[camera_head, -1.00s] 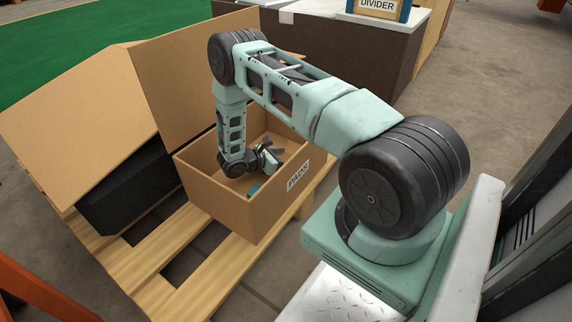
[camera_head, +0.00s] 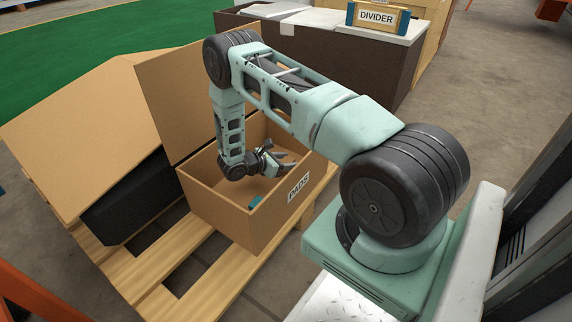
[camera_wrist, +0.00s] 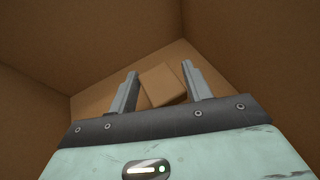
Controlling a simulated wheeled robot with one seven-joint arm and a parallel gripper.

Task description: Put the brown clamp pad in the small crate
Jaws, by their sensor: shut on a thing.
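The brown clamp pad (camera_wrist: 163,86) is a small tan-brown block between the two grey fingers of my gripper (camera_wrist: 160,72) in the wrist view. My gripper is shut on it, and the pad sits at an angle. In the head view my gripper (camera_head: 275,162) is inside the open tan box labelled PADS (camera_head: 232,210), below its rim. The pad cannot be made out in the head view. I cannot tell any container in view as the small crate for sure.
A pallet (camera_head: 185,270) lies beneath.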

